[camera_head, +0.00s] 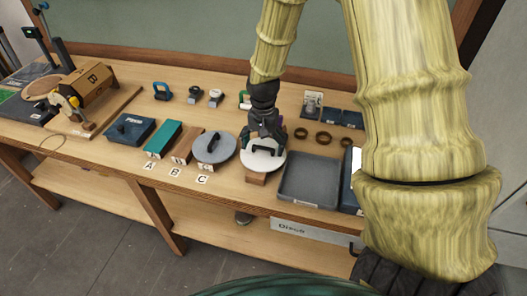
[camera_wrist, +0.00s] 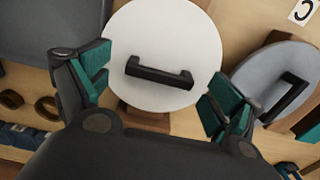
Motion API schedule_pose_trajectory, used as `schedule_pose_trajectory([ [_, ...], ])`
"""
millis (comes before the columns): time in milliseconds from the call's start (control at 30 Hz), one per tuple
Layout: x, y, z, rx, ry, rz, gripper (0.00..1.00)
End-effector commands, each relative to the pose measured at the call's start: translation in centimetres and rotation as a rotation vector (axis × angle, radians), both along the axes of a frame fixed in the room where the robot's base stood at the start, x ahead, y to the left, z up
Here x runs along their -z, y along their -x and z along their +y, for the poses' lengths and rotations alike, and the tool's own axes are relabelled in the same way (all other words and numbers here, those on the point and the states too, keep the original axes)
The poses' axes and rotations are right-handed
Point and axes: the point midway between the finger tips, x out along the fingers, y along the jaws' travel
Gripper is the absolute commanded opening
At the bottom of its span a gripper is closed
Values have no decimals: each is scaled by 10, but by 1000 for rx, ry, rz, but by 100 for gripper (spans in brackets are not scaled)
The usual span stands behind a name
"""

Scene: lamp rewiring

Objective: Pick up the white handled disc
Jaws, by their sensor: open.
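The white handled disc (camera_head: 266,163) is round with a black bar handle and rests on a small wooden block (camera_head: 256,178) near the table's front edge. In the wrist view the white disc (camera_wrist: 178,38) fills the upper middle, and its black handle (camera_wrist: 158,73) lies between the fingers, slightly tilted. My gripper (camera_head: 266,138) is over the disc. In the wrist view my gripper (camera_wrist: 155,92) has its teal-padded fingers spread wide on either side of the handle, not touching it. The gap in height between fingers and handle is hard to tell.
A grey handled disc (camera_head: 214,150) stands close left, on a wooden block by label C (camera_head: 202,180). An empty grey tray (camera_head: 309,181) is close right. Dark rings (camera_head: 323,138) lie behind the tray. A teal block (camera_head: 163,139) and blue box (camera_head: 130,129) stand farther left.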

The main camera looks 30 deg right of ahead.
Motion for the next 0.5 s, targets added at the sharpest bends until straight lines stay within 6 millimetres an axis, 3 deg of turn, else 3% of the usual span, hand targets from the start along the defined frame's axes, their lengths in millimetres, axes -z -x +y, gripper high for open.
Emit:
schedule_pose_trajectory([
  [200, 12, 1, 0, 0, 0, 0, 93],
  [467, 13, 1, 0, 0, 0, 0, 93],
  [500, 13, 1, 0, 0, 0, 0, 87],
])
